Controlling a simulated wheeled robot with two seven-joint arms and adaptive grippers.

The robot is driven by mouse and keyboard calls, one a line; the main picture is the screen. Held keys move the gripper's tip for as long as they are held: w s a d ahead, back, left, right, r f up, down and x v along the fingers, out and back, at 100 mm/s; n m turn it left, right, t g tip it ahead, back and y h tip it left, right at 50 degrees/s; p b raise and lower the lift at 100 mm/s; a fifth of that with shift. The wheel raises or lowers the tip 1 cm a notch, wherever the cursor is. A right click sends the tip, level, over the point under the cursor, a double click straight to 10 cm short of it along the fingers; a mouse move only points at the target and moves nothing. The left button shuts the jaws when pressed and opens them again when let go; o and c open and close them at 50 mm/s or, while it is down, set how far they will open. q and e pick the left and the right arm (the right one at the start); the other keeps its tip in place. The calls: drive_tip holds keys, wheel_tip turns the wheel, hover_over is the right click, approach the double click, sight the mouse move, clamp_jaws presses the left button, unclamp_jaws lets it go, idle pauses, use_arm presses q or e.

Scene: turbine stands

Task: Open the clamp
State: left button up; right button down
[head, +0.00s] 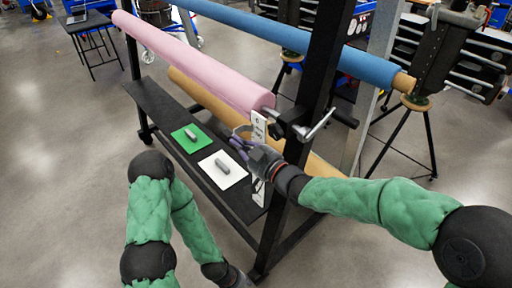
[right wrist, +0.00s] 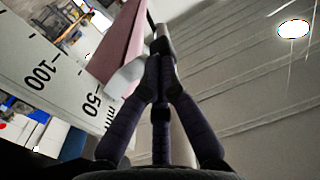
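The clamp (head: 290,129) is a dark fitting on the black upright of the roll stand, at the end of the pink roll. A metal lever (head: 318,126) with a black grip sticks out to its right. My right gripper (head: 239,141) is left of the clamp, beside the white ruler. In the right wrist view its dark fingers (right wrist: 161,65) come together at the tips. A grey rod end (right wrist: 162,32) shows just past them; I cannot tell whether they touch it. My left gripper (head: 232,277) is low at the bottom edge, its fingers unclear.
The pink roll (head: 200,62) and blue roll (head: 300,36) run along the stand. The black shelf (head: 158,102) bears a green card (head: 181,143) and a white card (head: 233,177), each with a small grey object. A white ruler (head: 259,130) hangs close to my right gripper.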

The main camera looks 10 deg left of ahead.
use_arm(q)
drive_tip(key=shift+f, duration=0.25)
use_arm(e)
drive_tip(key=shift+w+a, duration=0.15)
drive_tip(key=shift+a, duration=0.25)
